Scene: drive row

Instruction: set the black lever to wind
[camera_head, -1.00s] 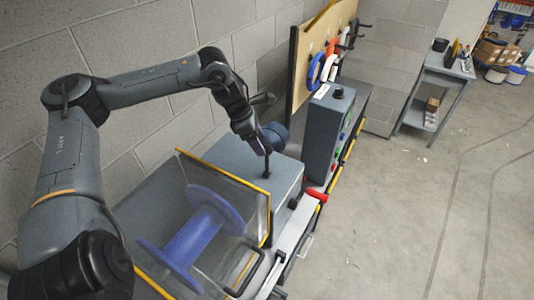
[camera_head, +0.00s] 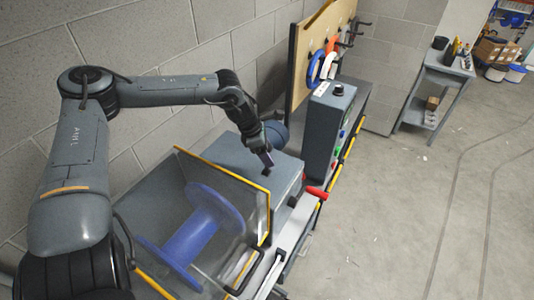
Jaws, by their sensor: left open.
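My left arm comes in from the left and reaches over the grey machine housing (camera_head: 287,180). My left gripper (camera_head: 267,163) points down at the top of this housing, with its jaws open. A small dark piece, which looks like the black lever (camera_head: 267,173), shows right at the fingertips. The gripper hides most of it, so I cannot tell its setting or whether the fingers touch it. No wind marking is readable. My right gripper is not in view.
A blue spool (camera_head: 190,238) lies behind a clear guard with yellow edges (camera_head: 222,172). A red handle (camera_head: 316,192) sticks out at the housing's front right. A control box (camera_head: 328,130) with buttons stands beyond. The floor at right is clear.

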